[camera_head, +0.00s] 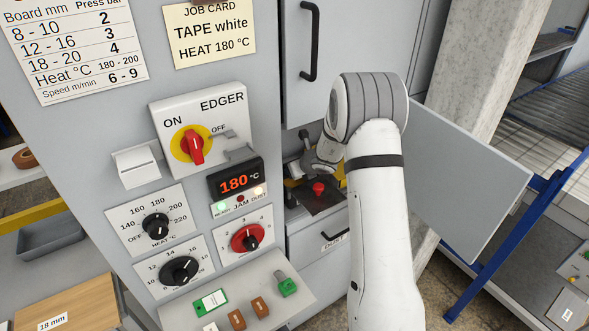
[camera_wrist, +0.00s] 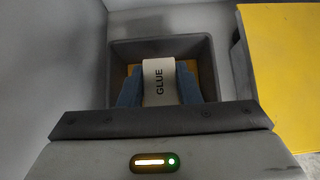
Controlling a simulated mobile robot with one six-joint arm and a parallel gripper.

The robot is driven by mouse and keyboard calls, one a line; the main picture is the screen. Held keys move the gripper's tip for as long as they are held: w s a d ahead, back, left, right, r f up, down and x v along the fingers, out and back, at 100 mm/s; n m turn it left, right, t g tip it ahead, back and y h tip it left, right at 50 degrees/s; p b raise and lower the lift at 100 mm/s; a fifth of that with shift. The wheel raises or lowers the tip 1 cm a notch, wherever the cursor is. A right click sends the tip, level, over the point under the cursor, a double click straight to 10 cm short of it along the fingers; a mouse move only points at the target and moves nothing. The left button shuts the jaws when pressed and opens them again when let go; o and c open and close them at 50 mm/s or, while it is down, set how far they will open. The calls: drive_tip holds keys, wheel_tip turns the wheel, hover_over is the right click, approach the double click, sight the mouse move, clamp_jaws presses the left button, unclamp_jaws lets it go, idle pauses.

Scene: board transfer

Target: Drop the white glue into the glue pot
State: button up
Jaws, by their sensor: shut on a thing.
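In the wrist view my gripper (camera_wrist: 159,86) has its blue fingers closed on the two sides of a white piece of glue (camera_wrist: 158,75) marked "GLUE". The square grey glue pot (camera_wrist: 195,47) is open behind and around the glue in this view, with a yellowish patch inside. I cannot tell how far the glue is above or inside the pot. In the head view my arm reaches into the open machine compartment, and the gripper's fingers, the glue and the pot are hidden.
A yellow panel (camera_wrist: 285,65) lies right of the pot. In the head view, the control panel with the EDGER switch (camera_head: 194,145) and 180 °C display (camera_head: 236,181) is left of my arm. An open door panel (camera_head: 470,180) stands on the right. A red knob (camera_head: 319,188) is in the compartment.

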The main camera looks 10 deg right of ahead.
drive_tip(key=shift+f, duration=0.1)
drive_tip(key=shift+f+b, duration=0.35)
drive_tip(key=shift+b, duration=0.15)
drive_tip(key=shift+f+b, duration=0.25)
drive_tip(key=shift+b, duration=0.05)
drive_tip(key=o, duration=1.1)
drive_tip(key=shift+c, duration=0.2)
drive_tip(key=shift+r, duration=0.1)
drive_tip(key=shift+r+p, duration=0.5)
drive_tip(key=shift+p, duration=0.15)
drive_tip(key=v, duration=0.7)
drive_tip(key=shift+s+r+b, duration=0.15)
drive_tip(key=shift+r+b, duration=0.1)
drive_tip(key=shift+b, duration=0.05)
